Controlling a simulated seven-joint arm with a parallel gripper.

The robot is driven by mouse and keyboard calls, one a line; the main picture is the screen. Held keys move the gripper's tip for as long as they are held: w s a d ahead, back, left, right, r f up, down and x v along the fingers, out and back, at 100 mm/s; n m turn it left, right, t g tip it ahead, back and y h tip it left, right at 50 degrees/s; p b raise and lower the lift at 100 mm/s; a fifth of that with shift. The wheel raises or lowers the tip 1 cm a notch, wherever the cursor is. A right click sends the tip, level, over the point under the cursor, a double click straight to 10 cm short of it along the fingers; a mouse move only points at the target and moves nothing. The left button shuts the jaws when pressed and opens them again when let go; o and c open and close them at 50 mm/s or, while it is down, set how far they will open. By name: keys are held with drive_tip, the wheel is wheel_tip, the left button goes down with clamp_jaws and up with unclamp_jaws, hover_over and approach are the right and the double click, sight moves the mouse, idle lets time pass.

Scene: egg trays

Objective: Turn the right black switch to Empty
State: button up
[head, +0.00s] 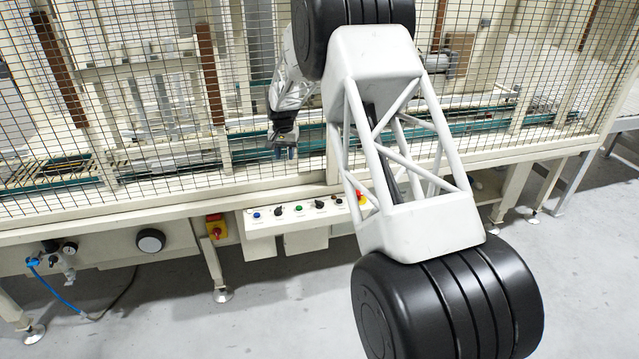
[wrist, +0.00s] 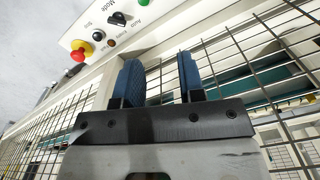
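The right black switch (head: 320,204) sits on the white control panel (head: 262,228), between a green button and the red emergency stop. In the wrist view the same switch (wrist: 118,18) is near the top edge, beside a "Mode" label. A left black switch (head: 278,211) lies between the blue and green buttons. My gripper (head: 284,140) hangs above and behind the panel's front in the head view. In the wrist view its blue fingers (wrist: 158,72) are apart, empty and clear of the switch.
A red emergency stop on yellow (head: 361,197) stands out at the panel's right end. A wire mesh guard (head: 150,110) rises behind the panel. A red-and-yellow switch box (head: 216,228) is left of the panel. The space before the panel looks free.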

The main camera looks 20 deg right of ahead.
sight(319, 201)
drive_tip(key=shift+s+d+f+n, duration=0.1)
drive_tip(key=shift+d+f+n, duration=2)
drive_tip(key=shift+f, duration=0.2)
drive_tip(key=shift+s+d+f+n, duration=0.15)
drive_tip(key=shift+d+f+n, duration=1.9)
drive_tip(key=shift+f, duration=0.25)
drive_tip(key=shift+s+d+f+n, duration=0.1)
drive_tip(key=shift+d+f+n, duration=1.9)
drive_tip(key=shift+f+n, duration=0.25)
drive_tip(key=shift+f, duration=0.2)
drive_tip(key=shift+f, duration=4)
drive_tip(key=shift+f, duration=0.3)
clamp_jaws()
